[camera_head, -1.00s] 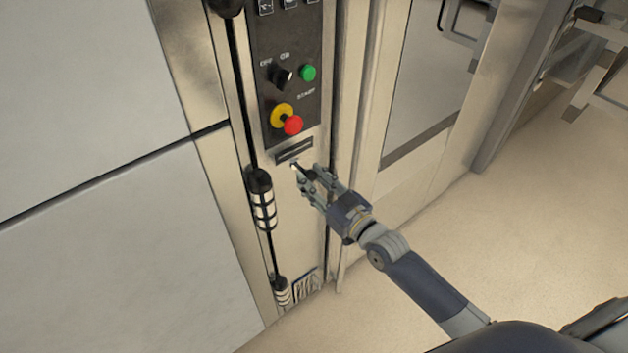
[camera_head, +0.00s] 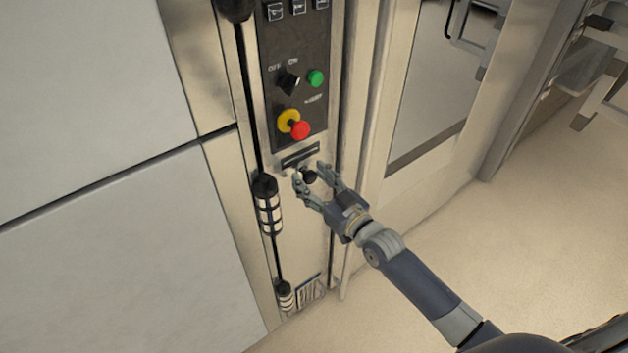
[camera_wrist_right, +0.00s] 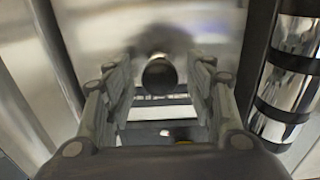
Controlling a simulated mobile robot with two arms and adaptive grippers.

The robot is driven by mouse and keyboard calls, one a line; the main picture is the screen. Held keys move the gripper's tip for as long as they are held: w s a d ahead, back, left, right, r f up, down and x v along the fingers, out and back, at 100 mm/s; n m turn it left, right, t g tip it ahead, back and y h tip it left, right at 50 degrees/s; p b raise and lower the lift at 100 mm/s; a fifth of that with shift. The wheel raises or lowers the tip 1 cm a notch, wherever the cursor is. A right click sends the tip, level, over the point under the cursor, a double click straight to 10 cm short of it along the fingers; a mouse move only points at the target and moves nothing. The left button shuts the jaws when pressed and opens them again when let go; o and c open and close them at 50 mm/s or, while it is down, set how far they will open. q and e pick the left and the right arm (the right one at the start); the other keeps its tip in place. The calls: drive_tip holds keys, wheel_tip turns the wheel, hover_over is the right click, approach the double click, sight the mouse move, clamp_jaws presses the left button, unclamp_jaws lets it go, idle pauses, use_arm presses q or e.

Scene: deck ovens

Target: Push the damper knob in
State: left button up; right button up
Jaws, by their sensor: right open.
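The damper knob (camera_head: 309,177) is a small round black knob on the steel front, below the control panel. My right gripper (camera_head: 310,171) is open, with its fingers on either side of the knob. In the right wrist view the knob (camera_wrist_right: 159,75) sits centred between the spread fingers, with a visible gap on both sides. How far the knob stands out from the steel is hard to tell. My left gripper is not in view.
Above the knob are a dark slot plate (camera_head: 300,155), a red button (camera_head: 300,131), a green button (camera_head: 316,78) and a black switch (camera_head: 289,83). A black-and-chrome hinge (camera_head: 268,207) stands left of the gripper. Open floor (camera_head: 430,250) lies to the right.

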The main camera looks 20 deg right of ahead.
drive_tip(key=v, duration=1.2)
idle(0.3)
drive_tip(key=s+d+f+m+g+h, duration=0.1)
drive_tip(key=s+d+f+g+h, duration=0.2)
drive_tip(key=f, duration=0.9)
drive_tip(key=s+d+f+g, duration=0.15)
drive_tip(key=s+f, duration=0.35)
drive_tip(key=f, duration=0.7)
drive_tip(key=s+d+f+m+g+h, duration=0.1)
drive_tip(key=s+d+f+g+h, duration=0.2)
drive_tip(key=f, duration=0.9)
drive_tip(key=s+a+f+g, duration=0.1)
drive_tip(key=s+f, duration=0.4)
drive_tip(key=s, duration=0.5)
drive_tip(key=s+a+f+g, duration=0.2)
drive_tip(key=s+f+g, duration=0.2)
drive_tip(key=s, duration=0.6)
drive_tip(key=s+a+f+g, duration=0.1)
drive_tip(key=s+f+g, duration=0.2)
drive_tip(key=s+f, duration=0.5)
drive_tip(key=shift+s+a, duration=0.4)
drive_tip(key=shift+s, duration=0.5)
drive_tip(key=shift+g, duration=0.25)
